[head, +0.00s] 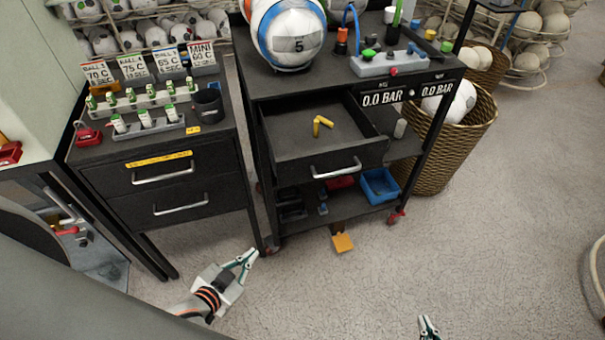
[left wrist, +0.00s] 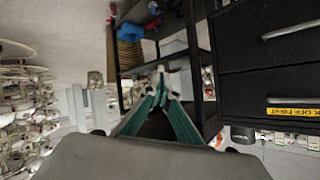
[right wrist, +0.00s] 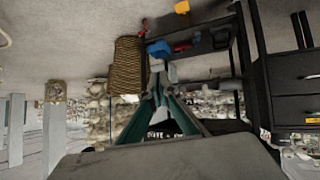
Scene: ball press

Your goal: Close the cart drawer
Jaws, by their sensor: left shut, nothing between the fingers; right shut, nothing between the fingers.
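The black cart (head: 270,84) stands in the middle of the head view, and its drawer (head: 345,155) is pulled out toward me. The drawer has a silver bar handle (head: 336,168) on its front, and two small yellow pieces (head: 321,124) lie inside it. My left gripper (head: 248,257) is shut and empty, low in front of the cart and left of the drawer. My right gripper (head: 428,325) is shut and empty at the bottom edge, right of the drawer and well apart from it. Neither gripper touches the drawer.
A black cabinet (head: 205,172) with two handled drawers stands left of the cart. A wicker basket (head: 470,135) stands right of the cart. A blue bin (head: 380,185) sits on the lower shelf, and an orange pedal (head: 342,243) is on the floor. The floor in front is clear.

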